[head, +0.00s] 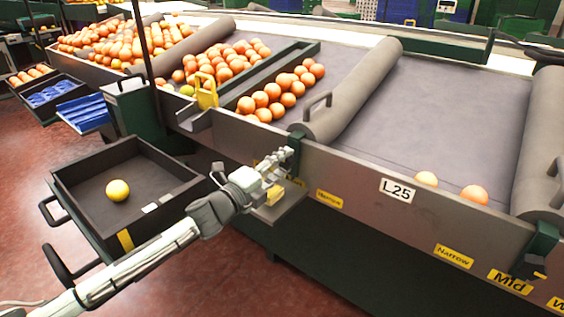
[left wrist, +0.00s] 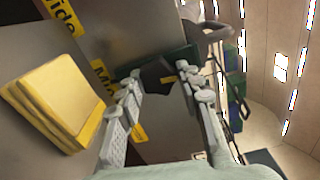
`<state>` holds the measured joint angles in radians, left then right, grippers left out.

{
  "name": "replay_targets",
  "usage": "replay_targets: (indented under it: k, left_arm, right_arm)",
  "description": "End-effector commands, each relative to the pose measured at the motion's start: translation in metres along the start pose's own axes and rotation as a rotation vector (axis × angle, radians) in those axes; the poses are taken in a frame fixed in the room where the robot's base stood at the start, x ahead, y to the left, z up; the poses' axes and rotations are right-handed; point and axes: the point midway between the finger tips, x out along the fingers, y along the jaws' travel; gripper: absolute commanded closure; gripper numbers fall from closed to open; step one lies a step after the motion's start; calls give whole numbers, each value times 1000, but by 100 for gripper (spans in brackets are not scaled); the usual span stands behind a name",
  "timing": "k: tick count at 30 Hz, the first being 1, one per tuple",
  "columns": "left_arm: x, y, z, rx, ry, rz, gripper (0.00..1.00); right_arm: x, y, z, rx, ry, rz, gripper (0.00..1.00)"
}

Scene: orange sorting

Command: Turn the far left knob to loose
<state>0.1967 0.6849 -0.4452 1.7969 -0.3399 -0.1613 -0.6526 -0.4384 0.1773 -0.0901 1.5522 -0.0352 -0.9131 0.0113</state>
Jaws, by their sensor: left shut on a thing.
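My left gripper (head: 280,163) is at the front panel of the sorting table, below the left end of a grey padded roller (head: 355,90). It is shut on a dark knob (left wrist: 155,76), which shows between the two fingers in the left wrist view. In the head view the fingers hide most of this knob. The knob sits by a dark green bracket (left wrist: 178,56). My right gripper is not in view.
A yellow block (left wrist: 58,100) rests on a small shelf beside the gripper. A dark crate (head: 75,180) with one yellow fruit (head: 117,190) stands at left. Another dark knob (head: 535,268) is at far right. Oranges (head: 268,98) lie on the table.

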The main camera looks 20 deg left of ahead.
Motion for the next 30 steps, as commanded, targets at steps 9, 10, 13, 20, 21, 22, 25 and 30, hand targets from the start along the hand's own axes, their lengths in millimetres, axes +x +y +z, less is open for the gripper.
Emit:
replay_targets:
  k: [9, 10, 13, 20, 21, 22, 25, 30]
  left_arm:
    - [0, 1, 0, -116, -1, 1, 94]
    - [0, 1, 0, -121, -1, 1, 94]
    - [0, 1, 0, -132, -1, 1, 93]
    - [0, 1, 0, -138, 0, 1, 93]
    - [0, 1, 0, -138, 0, 1, 93]
    - [0, 1, 0, -138, 0, 1, 93]
    - [0, 0, 0, -138, 0, 1, 93]
    - [0, 0, 0, -136, 0, 1, 45]
  right_arm:
    - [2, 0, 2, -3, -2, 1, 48]
    - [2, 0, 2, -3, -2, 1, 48]
    - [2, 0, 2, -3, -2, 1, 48]
    - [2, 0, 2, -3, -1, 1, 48]
    - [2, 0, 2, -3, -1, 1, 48]
    - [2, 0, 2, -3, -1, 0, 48]
    - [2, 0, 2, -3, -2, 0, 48]
    - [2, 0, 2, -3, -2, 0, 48]
